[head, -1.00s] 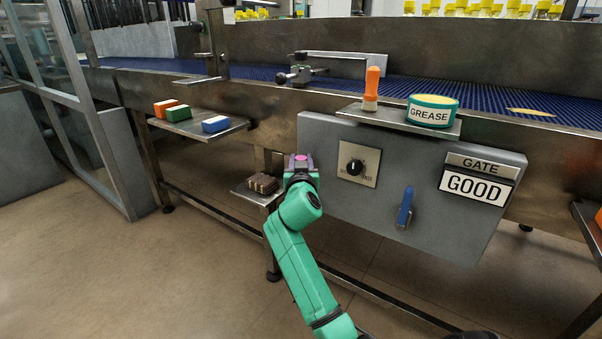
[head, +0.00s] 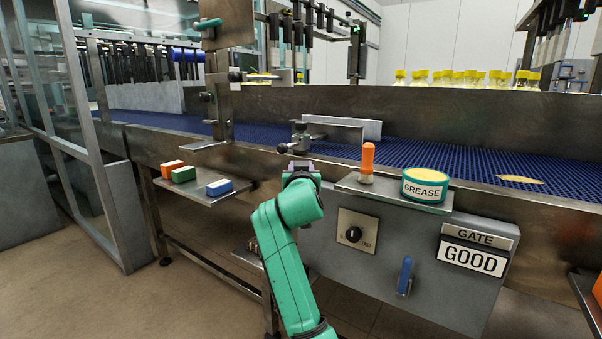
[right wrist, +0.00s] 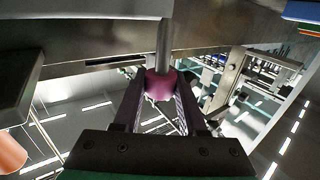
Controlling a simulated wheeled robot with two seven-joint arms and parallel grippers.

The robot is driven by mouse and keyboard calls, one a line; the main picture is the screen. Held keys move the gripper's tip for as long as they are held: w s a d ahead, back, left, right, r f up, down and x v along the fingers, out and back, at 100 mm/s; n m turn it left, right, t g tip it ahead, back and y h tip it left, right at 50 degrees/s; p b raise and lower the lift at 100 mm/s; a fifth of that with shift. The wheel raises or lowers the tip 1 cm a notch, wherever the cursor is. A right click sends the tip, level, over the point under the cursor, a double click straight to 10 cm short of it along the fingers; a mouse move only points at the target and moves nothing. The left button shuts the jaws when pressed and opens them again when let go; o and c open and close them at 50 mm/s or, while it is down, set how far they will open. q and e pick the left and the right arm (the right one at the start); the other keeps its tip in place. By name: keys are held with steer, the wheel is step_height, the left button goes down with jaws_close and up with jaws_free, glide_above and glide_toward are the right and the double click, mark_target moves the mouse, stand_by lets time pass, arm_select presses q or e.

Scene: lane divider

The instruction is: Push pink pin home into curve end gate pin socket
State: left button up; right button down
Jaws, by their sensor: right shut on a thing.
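The pink pin (right wrist: 160,85) shows in the right wrist view as a pink knob with a grey metal shank pointing up the picture. My right gripper (right wrist: 158,84) is shut on the knob. In the head view my right gripper (head: 301,170) is in front of the conveyor's steel side, left of the small shelf; the pin is hidden there. Just above it in the picture is a dark clamp with a round knob (head: 297,139), at the left end of a bent metal guide rail (head: 343,128). I cannot make out the pin socket or whether the shank touches it. My left gripper is out of view.
A shelf (head: 352,184) right of my gripper holds an orange-handled tool (head: 367,160) and a grease tin (head: 425,185). Below is a grey panel with a dial (head: 353,233), blue lever (head: 405,275) and GATE GOOD sign (head: 472,258). Coloured blocks (head: 184,174) lie on a left shelf.

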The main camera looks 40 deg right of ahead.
steer(key=shift+r, duration=0.1)
steer(key=shift+r+p, duration=2.55)
steer(key=shift+r, duration=0.1)
